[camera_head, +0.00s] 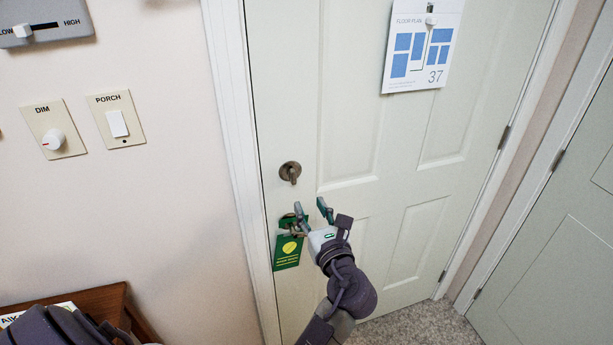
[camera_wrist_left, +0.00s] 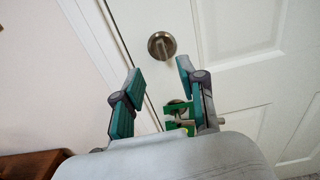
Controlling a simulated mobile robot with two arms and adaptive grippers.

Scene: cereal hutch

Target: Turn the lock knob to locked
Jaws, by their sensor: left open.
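The lock knob (camera_head: 290,172) is a round bronze thumb-turn on the pale door, above the door handle. Its raised grip looks roughly upright in the head view. It also shows in the left wrist view (camera_wrist_left: 161,45), beyond and between the fingertips, with the grip near upright and slightly tilted. My left gripper (camera_head: 310,207) is open and empty, just below and right of the knob, apart from it. In the left wrist view my left gripper (camera_wrist_left: 160,74) has its fingers spread wide. My right gripper is not in view.
A green hanger tag (camera_head: 287,252) hangs from the door handle, close beside my left gripper. A floor plan sheet (camera_head: 423,45) is on the door. The dimmer (camera_head: 54,130) and porch switch (camera_head: 118,121) are on the left wall. A wooden cabinet (camera_head: 105,302) stands lower left.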

